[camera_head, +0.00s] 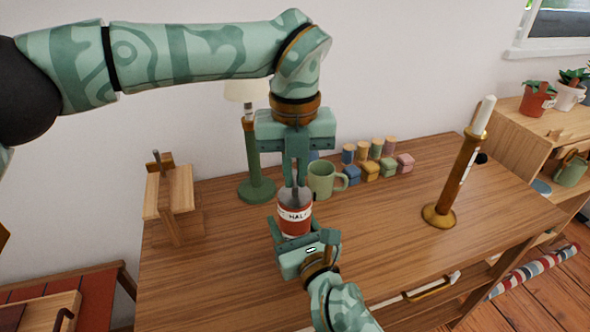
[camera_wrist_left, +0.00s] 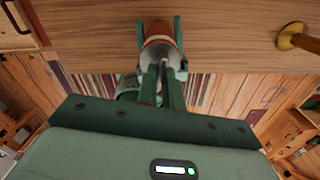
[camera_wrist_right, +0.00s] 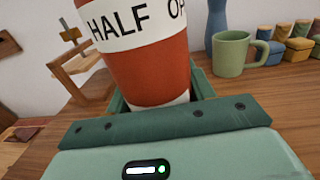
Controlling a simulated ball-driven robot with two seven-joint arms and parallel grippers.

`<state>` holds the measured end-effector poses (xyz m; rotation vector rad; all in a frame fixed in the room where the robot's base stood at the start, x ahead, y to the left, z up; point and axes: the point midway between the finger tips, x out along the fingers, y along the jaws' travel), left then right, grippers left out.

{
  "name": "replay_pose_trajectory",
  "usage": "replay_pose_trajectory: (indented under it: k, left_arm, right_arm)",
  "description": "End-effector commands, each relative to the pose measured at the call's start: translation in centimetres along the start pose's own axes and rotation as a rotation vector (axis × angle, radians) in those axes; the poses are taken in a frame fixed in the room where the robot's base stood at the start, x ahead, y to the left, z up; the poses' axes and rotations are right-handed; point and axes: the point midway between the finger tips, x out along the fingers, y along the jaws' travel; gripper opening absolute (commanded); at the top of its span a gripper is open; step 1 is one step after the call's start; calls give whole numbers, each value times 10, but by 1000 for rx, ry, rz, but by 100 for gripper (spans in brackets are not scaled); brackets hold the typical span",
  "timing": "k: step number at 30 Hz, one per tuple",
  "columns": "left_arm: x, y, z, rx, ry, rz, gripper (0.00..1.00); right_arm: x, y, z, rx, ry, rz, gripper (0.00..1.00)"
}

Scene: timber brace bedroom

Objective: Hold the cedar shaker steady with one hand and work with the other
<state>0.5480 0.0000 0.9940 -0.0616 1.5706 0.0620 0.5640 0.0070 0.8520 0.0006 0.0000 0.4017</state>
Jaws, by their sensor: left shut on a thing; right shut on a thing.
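The shaker (camera_head: 295,222) is a cedar-red, upright cylinder with a white lettered band and a grey top, on the wooden table (camera_head: 210,270). The right wrist view shows its red body (camera_wrist_right: 150,72) close up, with "HALF" on the band. My right gripper (camera_head: 294,240) is shut around the lower body from the front. My left gripper (camera_head: 296,184) points down from above, shut on a thin grey piece at the shaker's top. In the left wrist view the top (camera_wrist_left: 160,45) shows beyond the fingers, which partly hide that piece.
A green mug (camera_head: 321,180) stands just behind the shaker, with several coloured small jars (camera_head: 370,170) behind it. A lamp (camera_head: 256,188) and a wooden stand (camera_head: 172,200) are left. A brass candlestick (camera_head: 455,185) stands right. The table between shaker and candlestick is clear.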

Motion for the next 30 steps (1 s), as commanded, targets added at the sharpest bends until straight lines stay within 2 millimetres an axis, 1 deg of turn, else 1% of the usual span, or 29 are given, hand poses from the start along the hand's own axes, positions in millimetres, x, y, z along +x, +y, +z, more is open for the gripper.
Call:
replay_pose_trajectory:
  k: [1,11,12,14,15,22,24,26,29,30]
  left_arm:
    - [0,1,3,-6,-9,-1,0]
    - [0,1,3,-9,-8,-1,0]
    - [0,1,3,-9,-8,-1,11]
    - [0,1,3,-8,-7,0,28]
    - [0,1,2,-8,-6,0,31]
    - [0,0,1,-6,-3,0,31]
    - [-3,0,1,-6,-4,0,31]
    - [-9,0,1,-7,-4,0,31]
    - [-27,0,2,-7,-7,-2,31]
    - [-36,0,2,-9,-6,-1,31]
  right_arm:
    - [-1,2,-1,0,2,3,27]
    - [-1,2,-2,0,3,3,27]
    - [-1,2,-2,1,3,3,27]
    - [-1,2,-2,1,3,3,27]
    - [-1,1,-2,1,3,2,27]
    - [0,0,-2,1,3,1,27]
    - [0,0,-2,1,3,0,27]
    - [0,0,-2,1,3,0,27]
    - [0,0,-2,1,3,0,27]
    - [0,0,-2,1,3,-1,27]
